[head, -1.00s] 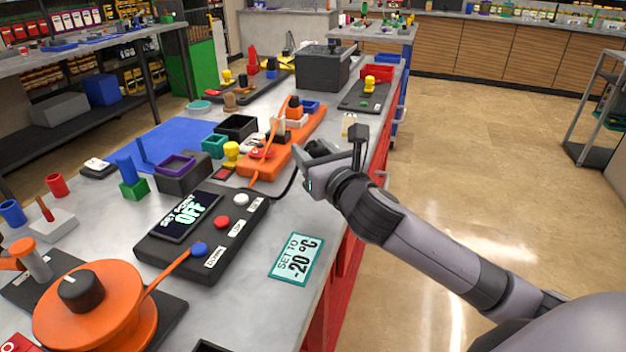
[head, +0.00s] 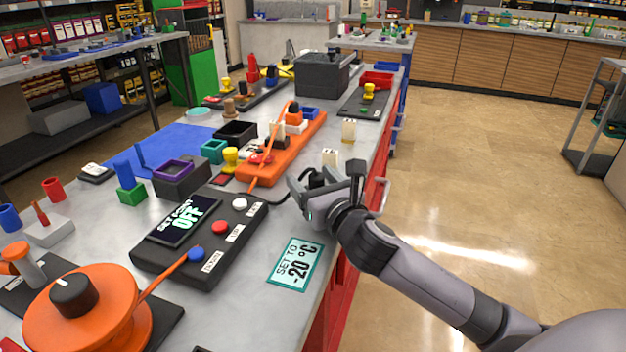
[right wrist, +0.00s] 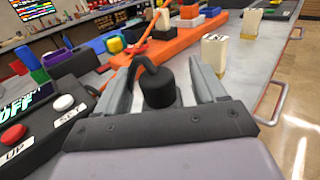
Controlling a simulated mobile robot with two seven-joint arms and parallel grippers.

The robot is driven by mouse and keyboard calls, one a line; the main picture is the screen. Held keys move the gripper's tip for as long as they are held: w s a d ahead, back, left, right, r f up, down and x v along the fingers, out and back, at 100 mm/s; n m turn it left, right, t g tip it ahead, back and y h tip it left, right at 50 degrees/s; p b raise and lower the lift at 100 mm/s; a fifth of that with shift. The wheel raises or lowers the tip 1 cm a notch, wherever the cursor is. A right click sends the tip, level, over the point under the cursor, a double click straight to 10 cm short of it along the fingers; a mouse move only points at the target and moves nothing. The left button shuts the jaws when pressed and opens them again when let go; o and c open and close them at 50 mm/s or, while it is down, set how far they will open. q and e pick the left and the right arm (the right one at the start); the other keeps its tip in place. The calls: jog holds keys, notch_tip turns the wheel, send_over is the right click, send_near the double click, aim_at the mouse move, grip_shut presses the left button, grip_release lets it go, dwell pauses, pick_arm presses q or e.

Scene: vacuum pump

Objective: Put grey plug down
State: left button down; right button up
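The dark grey plug (right wrist: 158,88) stands between my right gripper's fingers in the right wrist view, its black cable curving off its top to the left. My right gripper (head: 313,182) is low over the grey bench, near its right edge. In the right wrist view its fingers (right wrist: 160,85) are spread either side of the plug, with a narrow gap visible on each side. In the head view the plug is mostly hidden by the fingers. The plug's underside is hidden, so contact with the bench cannot be told. My left gripper is out of view.
A black control box (head: 200,238) with a display reading OFF lies left of the gripper. An orange power strip (head: 285,150) lies beyond. Two whitish blocks stand close by, one (head: 330,157) just behind the gripper. The bench around the sign (head: 296,264) is clear.

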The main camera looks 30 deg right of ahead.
jog(key=shift+r, duration=0.2)
jog(key=shift+s+f, duration=0.1)
jog(key=shift+s, duration=0.2)
jog(key=s, duration=1)
jog(key=shift+s+a, duration=0.1)
jog(key=shift+a, duration=0.2)
jog(key=shift+s, duration=0.6)
